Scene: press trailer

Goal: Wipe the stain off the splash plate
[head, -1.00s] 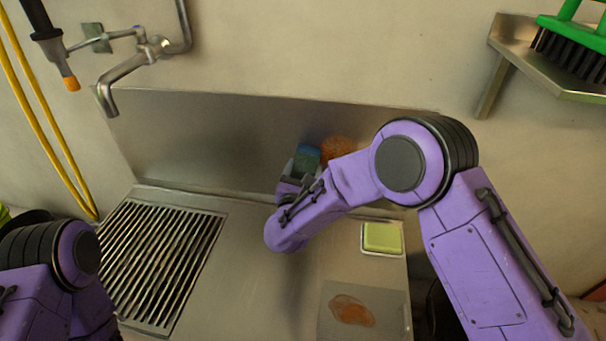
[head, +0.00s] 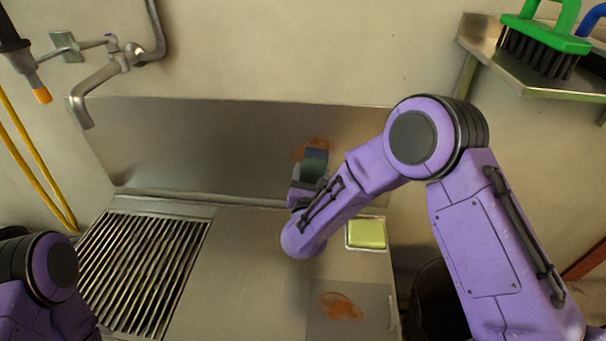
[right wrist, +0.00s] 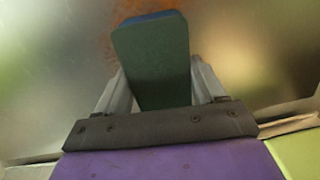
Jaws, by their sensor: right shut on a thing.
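The splash plate (head: 220,150) is a steel sheet along the wall behind the counter. An orange-brown stain (head: 318,143) shows on it, partly hidden behind a dark green and blue sponge (head: 314,165). My right gripper (head: 307,184) is shut on the sponge and holds it up in front of the stain. In the right wrist view the sponge (right wrist: 152,62) stands between the two fingers, with a faint orange patch of stain (right wrist: 104,45) beside its upper left. Whether the sponge touches the plate I cannot tell. My left gripper is out of view; only my left arm shows at the lower left.
A yellow-green sponge in a white tray (head: 348,247) sits on the counter right of my right gripper. Another brown stain (head: 341,306) lies on a flat panel at the front. A slatted drain (head: 140,270) is at left, a faucet (head: 100,80) above. A green brush (head: 545,45) rests on the shelf.

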